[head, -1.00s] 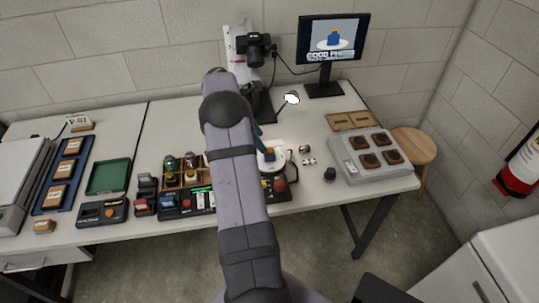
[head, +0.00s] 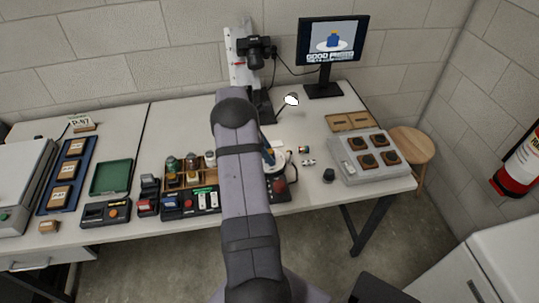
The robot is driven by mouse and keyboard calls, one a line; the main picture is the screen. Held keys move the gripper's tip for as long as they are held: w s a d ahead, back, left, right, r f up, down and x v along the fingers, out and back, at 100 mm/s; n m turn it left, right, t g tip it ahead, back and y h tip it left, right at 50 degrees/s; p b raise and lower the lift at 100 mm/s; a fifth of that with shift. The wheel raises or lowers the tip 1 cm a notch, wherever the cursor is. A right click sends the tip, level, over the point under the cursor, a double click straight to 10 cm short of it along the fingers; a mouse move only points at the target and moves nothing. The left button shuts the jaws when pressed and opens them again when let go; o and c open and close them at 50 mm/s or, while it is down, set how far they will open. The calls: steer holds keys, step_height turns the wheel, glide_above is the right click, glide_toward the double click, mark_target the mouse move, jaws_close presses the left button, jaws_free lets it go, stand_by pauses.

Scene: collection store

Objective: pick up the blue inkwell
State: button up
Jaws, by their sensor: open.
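The blue inkwell (head: 271,158) is small in the head view and stands on a round white plate (head: 280,163), just right of my arm. My arm covers the plate's left part. A thin blue part that looks like a finger of my gripper (head: 266,147) shows past the arm's right edge, close by the inkwell. The rest of the gripper is hidden behind my arm. I cannot tell whether it touches the inkwell.
A camera on a stand (head: 253,50) rises behind the plate. A small lamp (head: 291,100) stands to its right. Left of my arm are a wooden rack of bottles (head: 186,178) and control boxes (head: 105,213). A grey tray (head: 366,175) lies right. The table between lamp and tray is mostly clear.

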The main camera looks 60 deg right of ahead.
steer(key=c, duration=1.2)
steer(key=shift+r, duration=0.1)
